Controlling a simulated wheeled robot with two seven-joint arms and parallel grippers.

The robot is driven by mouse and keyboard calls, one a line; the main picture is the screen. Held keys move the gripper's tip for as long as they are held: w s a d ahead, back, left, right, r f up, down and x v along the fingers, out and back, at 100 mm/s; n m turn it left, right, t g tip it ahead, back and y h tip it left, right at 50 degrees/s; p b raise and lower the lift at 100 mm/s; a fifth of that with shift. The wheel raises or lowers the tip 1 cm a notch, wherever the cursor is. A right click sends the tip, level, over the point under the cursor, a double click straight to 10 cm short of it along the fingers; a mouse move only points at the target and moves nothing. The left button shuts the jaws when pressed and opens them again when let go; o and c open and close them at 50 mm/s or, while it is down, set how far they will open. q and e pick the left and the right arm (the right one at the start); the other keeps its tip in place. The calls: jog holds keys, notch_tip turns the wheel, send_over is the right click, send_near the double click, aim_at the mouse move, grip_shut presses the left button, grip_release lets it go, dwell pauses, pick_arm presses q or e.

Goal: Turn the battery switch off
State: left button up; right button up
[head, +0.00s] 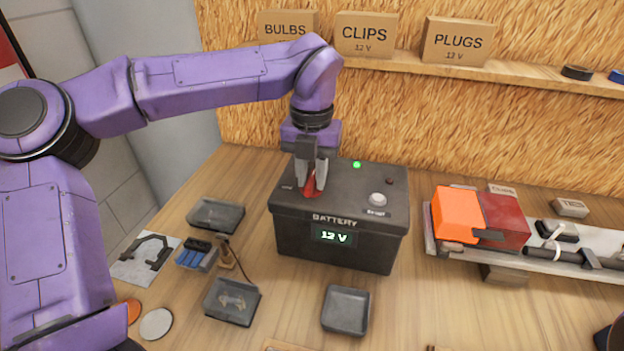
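The dark grey battery box (340,245) stands on the wooden table, with a lit "12 V" display (334,236) on its front. A green light (357,164) glows on its lid. The red battery switch (310,188) is on the left part of the lid, and a small label beside it is too small to read. My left gripper (313,186) points down over the switch, one finger on each side of the red part. The fingers partly hide the switch, so its exact setting and whether they grip it are unclear. My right gripper is not in view.
A white round knob (377,199) is on the lid's right. Small grey trays (345,310) lie in front and to the left. A board with an orange and red lamp (458,214) is at right. Labelled boxes (457,42) stand on the shelf behind.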

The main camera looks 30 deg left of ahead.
pick_arm(q)
grip_shut()
jog(key=shift+f+n+b, duration=0.1)
jog(key=shift+n+b, duration=0.2)
jog(key=shift+b, duration=0.15)
jog(key=n+b, duration=0.2)
jog(key=n, duration=0.1)
jog(key=shift+b, duration=0.3)
jog(key=shift+n+b, duration=0.35)
jog(key=shift+n, duration=0.25)
jog(key=shift+s+r, duration=0.1)
jog(key=shift+r, duration=0.1)
